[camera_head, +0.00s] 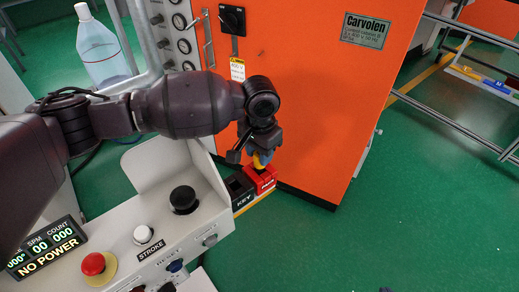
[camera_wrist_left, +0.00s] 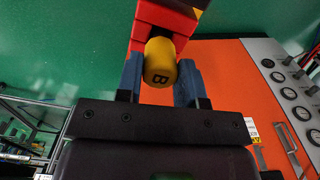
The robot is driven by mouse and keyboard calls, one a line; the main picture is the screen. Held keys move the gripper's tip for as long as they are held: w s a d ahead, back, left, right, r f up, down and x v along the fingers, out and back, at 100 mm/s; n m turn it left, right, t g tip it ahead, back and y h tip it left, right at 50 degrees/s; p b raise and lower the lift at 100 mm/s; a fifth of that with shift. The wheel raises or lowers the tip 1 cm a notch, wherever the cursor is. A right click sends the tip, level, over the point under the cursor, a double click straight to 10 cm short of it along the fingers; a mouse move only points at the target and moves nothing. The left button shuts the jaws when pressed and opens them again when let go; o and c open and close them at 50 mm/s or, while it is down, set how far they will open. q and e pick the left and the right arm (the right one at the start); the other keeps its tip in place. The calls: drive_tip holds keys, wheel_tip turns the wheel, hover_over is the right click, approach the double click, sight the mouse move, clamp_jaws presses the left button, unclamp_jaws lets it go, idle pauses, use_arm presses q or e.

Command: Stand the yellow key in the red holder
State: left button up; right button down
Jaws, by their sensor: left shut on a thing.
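The yellow key (camera_head: 261,160) is between the fingers of my left gripper (camera_head: 264,150) in the head view, right above the red holder (camera_head: 263,182). In the left wrist view the key's round yellow end (camera_wrist_left: 160,66), marked with a dark character, sits between the two blue-grey fingers of my left gripper (camera_wrist_left: 160,78). The red holder (camera_wrist_left: 166,22) is just beyond it there, and the key's far end overlaps it. I cannot tell how deep the key is in the holder. My left gripper is shut on the key. My right gripper is in neither view.
A black socket (camera_head: 240,188) labelled KEY is left of the red holder. The white control panel (camera_head: 165,240) has a red button (camera_head: 94,264) and a black knob (camera_head: 184,198). An orange machine cabinet (camera_head: 300,90) stands close behind. Green floor (camera_head: 420,210) is clear to the right.

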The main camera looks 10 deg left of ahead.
use_arm(q)
drive_tip(key=o, duration=1)
drive_tip(key=shift+o, duration=0.2)
wheel_tip(320, 180, up, 6)
drive_tip(key=shift+f+p, duration=0.25)
drive_tip(key=shift+p, duration=0.45)
wheel_tip(320, 180, up, 5)
drive_tip(key=shift+r+p, duration=0.2)
drive_tip(key=shift+p, duration=0.3)
drive_tip(key=shift+f, duration=0.1)
